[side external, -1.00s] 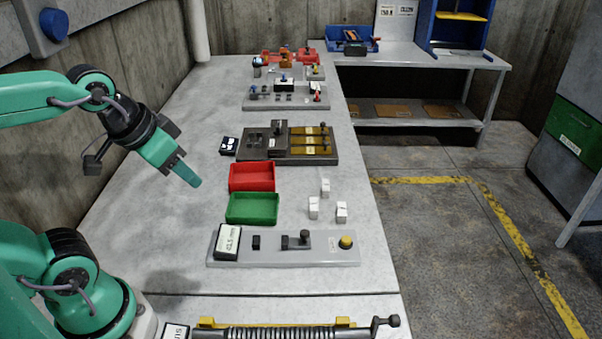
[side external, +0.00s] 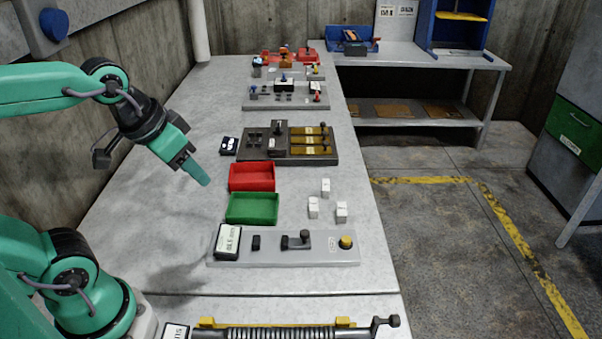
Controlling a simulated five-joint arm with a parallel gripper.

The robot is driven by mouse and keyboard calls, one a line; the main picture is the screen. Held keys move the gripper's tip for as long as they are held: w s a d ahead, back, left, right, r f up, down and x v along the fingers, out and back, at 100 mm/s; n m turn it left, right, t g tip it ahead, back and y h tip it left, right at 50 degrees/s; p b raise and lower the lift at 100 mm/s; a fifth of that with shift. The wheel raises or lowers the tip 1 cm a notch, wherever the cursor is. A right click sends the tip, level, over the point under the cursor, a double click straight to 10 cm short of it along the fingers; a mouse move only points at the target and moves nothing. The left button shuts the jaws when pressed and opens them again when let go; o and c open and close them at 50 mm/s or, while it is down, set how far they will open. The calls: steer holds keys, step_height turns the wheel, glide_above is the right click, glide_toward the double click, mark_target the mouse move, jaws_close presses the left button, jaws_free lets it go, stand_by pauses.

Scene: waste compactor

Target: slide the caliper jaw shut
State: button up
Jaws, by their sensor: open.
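The caliper is a grey plate (side external: 290,258) lying flat near the front of the table. It has a white display (side external: 228,240) at its left end, its print too small to read surely. A small black fixed block (side external: 256,242) stands beside the display. The dark sliding jaw (side external: 292,242) with an upright knob (side external: 305,236) stands to the right, with a clear gap between it and the block. My gripper (side external: 196,170) is open and empty. It hangs above the table, up and left of the caliper, apart from it and pointing down to the right.
A green tray (side external: 252,222) and a red tray (side external: 275,178) lie behind the caliper. Several white blocks (side external: 341,212) stand to their right. A brown fixture (side external: 335,157) sits farther back. A threaded bar (side external: 290,334) runs along the front. The table left of the trays is clear.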

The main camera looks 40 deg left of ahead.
steer(key=w+d+f+g, duration=0.3)
steer(key=w+d, duration=0.1)
steer(key=w, duration=0.6)
steer(key=g, duration=0.2)
glide_toward(305, 232)
steer(key=shift+a+f, duration=0.1)
steer(key=shift+a, duration=0.1)
steer(key=shift+w+d+f, duration=0.15)
steer(key=shift+f, duration=0.1)
steer(key=shift+f, duration=0.15)
steer(key=shift+f, duration=3.8)
